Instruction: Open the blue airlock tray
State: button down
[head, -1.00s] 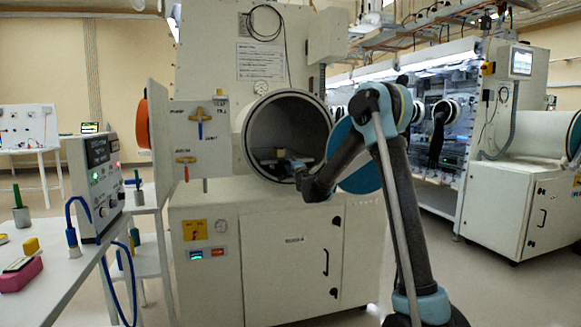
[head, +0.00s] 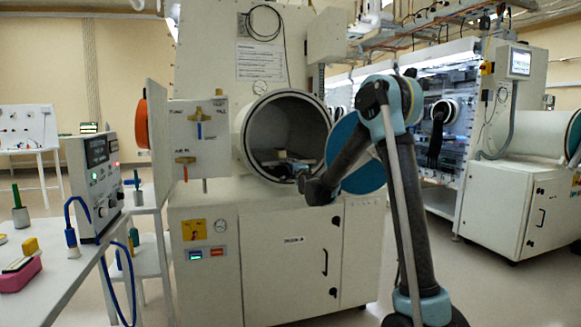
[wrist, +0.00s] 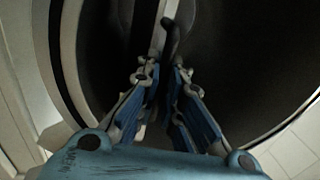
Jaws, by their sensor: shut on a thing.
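The round airlock (head: 240,135) stands open, and its blue disc door (head: 362,165) is swung out to the right. Low inside the chamber lies a dark tray-like shape (head: 270,160) with small light and blue-grey pieces on it; its colour is hard to tell. My gripper (wrist: 165,85) is at the airlock mouth, partly hidden behind my arm in the head view. In the wrist view its blue fingers are closed about a dark, bar-like handle (wrist: 171,35). I cannot see clearly how this handle joins the tray.
A white valve panel (head: 200,150) stands left of the opening. A bench (head: 60,265) with a control box (head: 97,180) and blue cables is at left. A white cabinet (head: 285,260) is below the airlock. Open floor lies to the right.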

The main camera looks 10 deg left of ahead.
jog(key=r+v, duration=0.3)
jog(key=v, duration=1.5)
jog(key=s+r+v, duration=0.1)
jog(key=r+v, duration=0.2)
jog(key=v, duration=1.6)
jog(key=shift+s+d, duration=0.2)
jog(key=shift+d, duration=0.3)
jog(key=c, duration=1.7)
grip_release()
jog(key=shift+r, duration=0.1)
jog(key=shift+d+v, duration=0.1)
jog(key=shift+v, duration=1.7)
jog(key=shift+d+v, duration=0.15)
jog(key=shift+v, duration=1.65)
jog(key=shift+w, duration=0.1)
